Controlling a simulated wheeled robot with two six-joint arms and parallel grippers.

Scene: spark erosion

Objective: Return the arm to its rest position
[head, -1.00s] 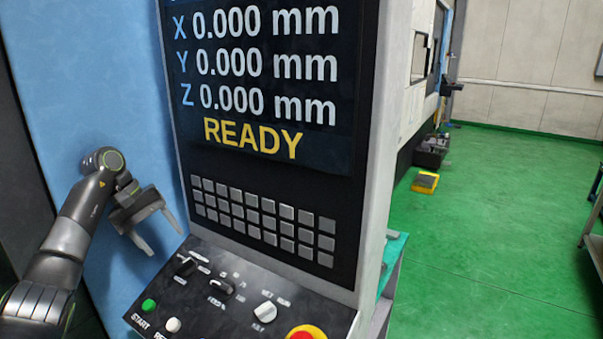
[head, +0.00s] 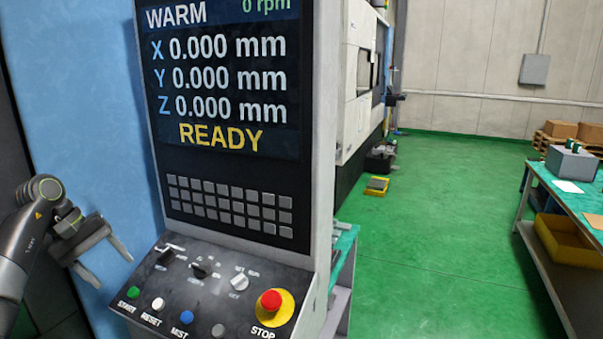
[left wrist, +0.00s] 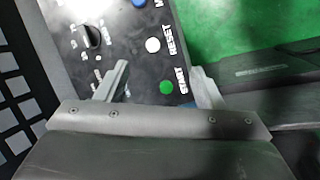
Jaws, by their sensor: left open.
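My left gripper (head: 114,264) is at the left in the head view, in front of the blue machine panel and left of the control console. Its two fingers are spread apart with nothing between them. In the left wrist view its fingers (left wrist: 160,85) show open, with the green START button (left wrist: 166,87) seen between them and the white RESET button (left wrist: 153,45) beyond. The fingers look apart from the buttons. My right gripper is in neither view.
The control console (head: 215,290) has knobs, buttons and a red STOP button (head: 271,300). Its screen (head: 222,80) reads WARM and READY. A workbench (head: 560,195) stands at the right. Green floor (head: 430,240) lies open between. A yellow box (head: 376,186) sits on the floor.

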